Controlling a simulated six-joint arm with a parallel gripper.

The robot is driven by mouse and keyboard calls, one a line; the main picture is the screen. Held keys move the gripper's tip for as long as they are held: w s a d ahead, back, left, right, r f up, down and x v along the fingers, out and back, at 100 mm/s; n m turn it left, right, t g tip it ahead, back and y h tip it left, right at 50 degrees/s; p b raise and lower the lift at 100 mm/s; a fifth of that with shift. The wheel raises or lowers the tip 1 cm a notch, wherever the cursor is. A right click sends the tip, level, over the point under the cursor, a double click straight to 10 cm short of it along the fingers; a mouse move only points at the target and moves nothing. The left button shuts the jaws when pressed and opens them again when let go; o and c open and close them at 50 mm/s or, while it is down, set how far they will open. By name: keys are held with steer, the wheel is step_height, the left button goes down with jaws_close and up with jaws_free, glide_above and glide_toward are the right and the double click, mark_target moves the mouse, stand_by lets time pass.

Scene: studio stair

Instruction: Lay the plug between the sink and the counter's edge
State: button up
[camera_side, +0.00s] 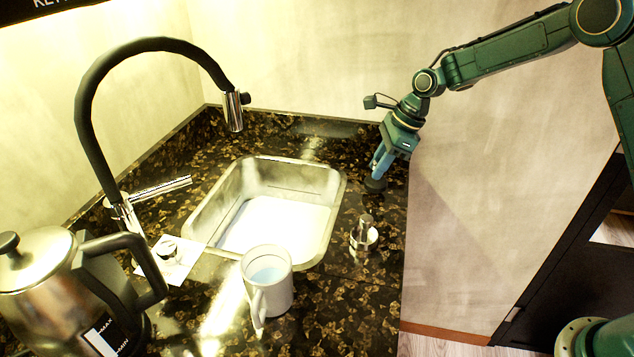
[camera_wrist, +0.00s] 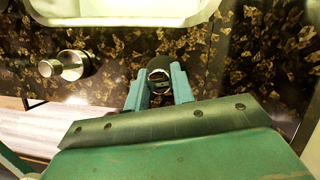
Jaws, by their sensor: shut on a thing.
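My gripper (camera_side: 379,170) points down at the counter's back right and is shut on the plug (camera_side: 375,186), a small dark round piece. In the wrist view my gripper (camera_wrist: 159,84) has the plug (camera_wrist: 158,66) between its fingertips, with a shiny ring showing. The plug is low over the strip of counter (camera_side: 335,290) between the sink (camera_side: 338,205) and the counter's right edge (camera_side: 404,260). Whether it touches the stone I cannot tell. The sink's rim (camera_wrist: 125,21) lies at the top of the wrist view. The fingers hide part of the plug.
A metal knob-like piece (camera_side: 364,232) stands on the same strip, nearer the front; it also shows in the wrist view (camera_wrist: 68,65). A white mug (camera_side: 268,285), a kettle (camera_side: 40,285), a black tap (camera_side: 95,90) and a white card (camera_side: 180,265) are further left.

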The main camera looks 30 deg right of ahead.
steer(key=shift+f, duration=0.6)
steer(key=shift+f, duration=0.15)
steer(key=o, duration=1)
steer(key=v, duration=1.2)
steer(key=shift+s+r, duration=0.1)
steer(key=shift+r, duration=0.15)
